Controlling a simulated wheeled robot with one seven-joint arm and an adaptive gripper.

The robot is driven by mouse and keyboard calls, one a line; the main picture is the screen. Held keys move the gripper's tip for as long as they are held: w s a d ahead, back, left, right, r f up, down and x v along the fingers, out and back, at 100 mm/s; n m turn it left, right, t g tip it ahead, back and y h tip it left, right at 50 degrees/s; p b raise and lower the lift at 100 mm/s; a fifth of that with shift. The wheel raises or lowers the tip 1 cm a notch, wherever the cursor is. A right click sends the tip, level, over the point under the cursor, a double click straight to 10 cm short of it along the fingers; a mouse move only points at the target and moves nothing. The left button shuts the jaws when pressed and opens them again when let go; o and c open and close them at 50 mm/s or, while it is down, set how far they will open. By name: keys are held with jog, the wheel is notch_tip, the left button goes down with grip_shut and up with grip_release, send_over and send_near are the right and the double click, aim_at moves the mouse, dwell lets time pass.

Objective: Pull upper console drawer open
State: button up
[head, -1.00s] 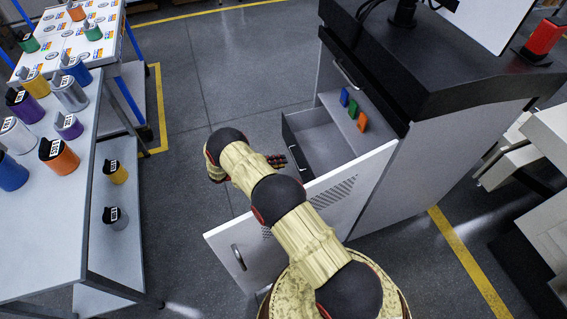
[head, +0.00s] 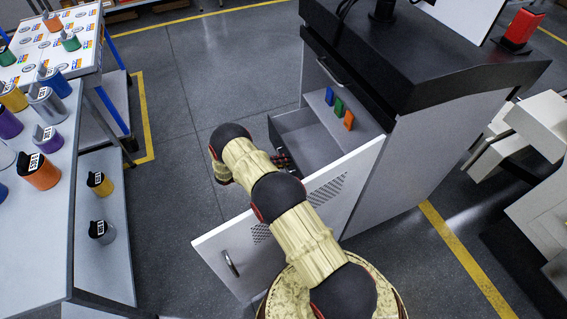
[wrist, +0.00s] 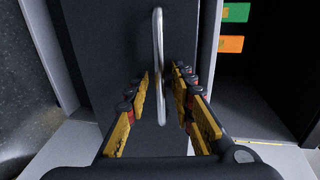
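The white console (head: 405,165) stands at right with its perforated door (head: 240,240) swung open. A grey drawer (head: 308,143) with a dark front is pulled out of it, below a shelf with small blocks. A second metal handle (head: 331,73) shows higher up, under the black top; I cannot tell which drawer the task calls upper. My gripper (head: 283,160) is at the pulled-out drawer's front, partly hidden behind my arm. In the wrist view my gripper (wrist: 162,105) is open, its fingers on either side of a metal bar handle (wrist: 159,50) on a dark front (wrist: 130,45). Contact is unclear.
Blue (head: 329,96), green (head: 339,106) and orange (head: 348,120) blocks sit on the shelf above the drawer. The open door stands close to my arm. A table (head: 50,230) with several cans is at left. The floor between table and console is clear.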

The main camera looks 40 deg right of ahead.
jog(key=shift+c, duration=1.2)
grip_shut()
